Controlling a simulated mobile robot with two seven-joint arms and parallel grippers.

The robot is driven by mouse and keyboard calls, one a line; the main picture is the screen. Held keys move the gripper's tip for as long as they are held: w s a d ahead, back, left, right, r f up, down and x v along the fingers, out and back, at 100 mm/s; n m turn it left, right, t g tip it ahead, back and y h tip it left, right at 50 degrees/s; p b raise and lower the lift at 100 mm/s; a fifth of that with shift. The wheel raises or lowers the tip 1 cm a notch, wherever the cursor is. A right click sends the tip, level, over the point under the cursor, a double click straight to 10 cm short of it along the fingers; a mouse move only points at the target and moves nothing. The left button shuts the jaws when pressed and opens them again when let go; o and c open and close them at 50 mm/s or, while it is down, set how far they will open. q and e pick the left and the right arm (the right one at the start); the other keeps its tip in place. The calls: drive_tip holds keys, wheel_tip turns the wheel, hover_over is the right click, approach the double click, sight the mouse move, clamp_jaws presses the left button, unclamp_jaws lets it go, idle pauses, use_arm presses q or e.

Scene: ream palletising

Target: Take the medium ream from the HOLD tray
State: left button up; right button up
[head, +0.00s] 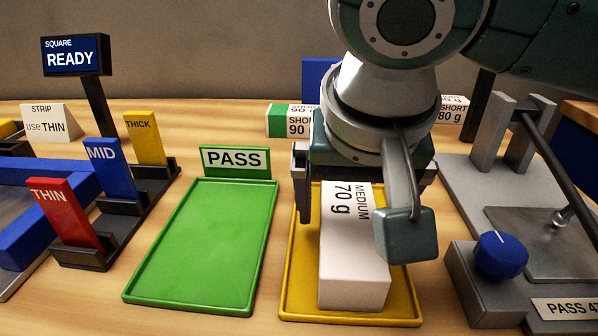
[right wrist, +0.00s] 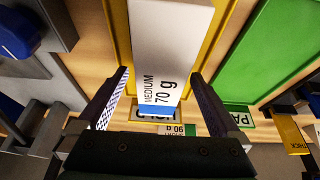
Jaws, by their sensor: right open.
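The medium ream (head: 352,262) is a white block marked "MEDIUM 70 g". It lies in the yellow HOLD tray (head: 297,293). In the right wrist view the ream (right wrist: 172,38) has a blue band at its labelled end, and the tray's yellow edge (right wrist: 122,40) shows beside it. My right gripper (head: 338,212) is over the labelled end of the ream, open and empty. In the right wrist view its fingers (right wrist: 155,95) stand apart on either side of that end, with gaps showing. The tray's sign is mostly hidden behind the ream there. My left gripper is out of view.
The empty green PASS tray (head: 200,245) is left of the yellow tray. Further left stand THIN, MID and THICK blocks (head: 108,168). A grey device with a blue knob (head: 501,255) is close on the right. Ream ends marked SHORT (head: 291,121) show behind.

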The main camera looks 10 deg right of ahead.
drive_tip(key=shift+x, duration=0.8)
clamp_jaws()
